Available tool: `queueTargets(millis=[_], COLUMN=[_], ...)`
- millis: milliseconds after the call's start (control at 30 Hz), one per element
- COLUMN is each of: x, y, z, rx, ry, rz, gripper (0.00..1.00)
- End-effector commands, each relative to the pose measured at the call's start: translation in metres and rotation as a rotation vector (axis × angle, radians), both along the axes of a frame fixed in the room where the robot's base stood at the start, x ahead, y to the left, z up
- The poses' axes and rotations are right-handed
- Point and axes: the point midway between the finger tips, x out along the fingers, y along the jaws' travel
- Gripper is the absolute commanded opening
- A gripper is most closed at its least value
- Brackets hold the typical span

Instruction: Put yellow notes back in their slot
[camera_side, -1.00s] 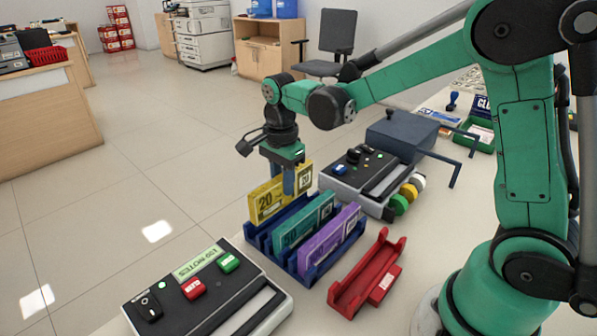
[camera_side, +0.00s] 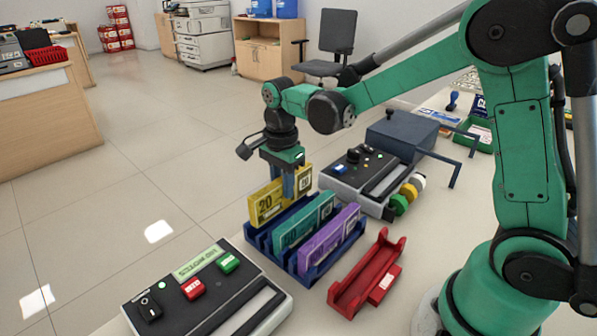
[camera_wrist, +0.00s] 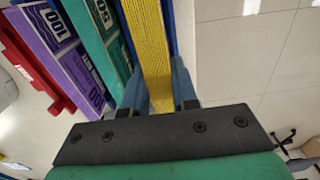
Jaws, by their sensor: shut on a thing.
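The yellow notes (camera_side: 265,208), marked 20, stand upright at the far-left slot of the blue rack (camera_side: 318,272), higher than the bundles beside them. Their lower edge is hidden behind the rack's edge, so I cannot tell whether they are fully seated. My gripper (camera_side: 296,184) is shut on the yellow notes from above. In the wrist view the yellow notes (camera_wrist: 150,45) lie between my two blue fingers. The teal notes (camera_side: 300,224) and purple notes (camera_side: 322,240) stand in the neighbouring slots.
An empty red holder (camera_side: 368,278) lies right of the rack. A note machine (camera_side: 205,290) with red and green buttons stands in front left. Another black-topped machine (camera_side: 370,178) and a dark blue box (camera_side: 405,135) stand behind.

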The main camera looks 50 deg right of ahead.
Motion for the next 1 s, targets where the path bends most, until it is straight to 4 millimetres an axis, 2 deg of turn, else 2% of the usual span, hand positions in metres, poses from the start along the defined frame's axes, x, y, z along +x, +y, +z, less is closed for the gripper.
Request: queueTargets(millis=[1000], x=[0.0], y=[0.0], z=[-0.036], rx=[0.0], ry=[0.0], rz=[0.0], gripper=[0.0])
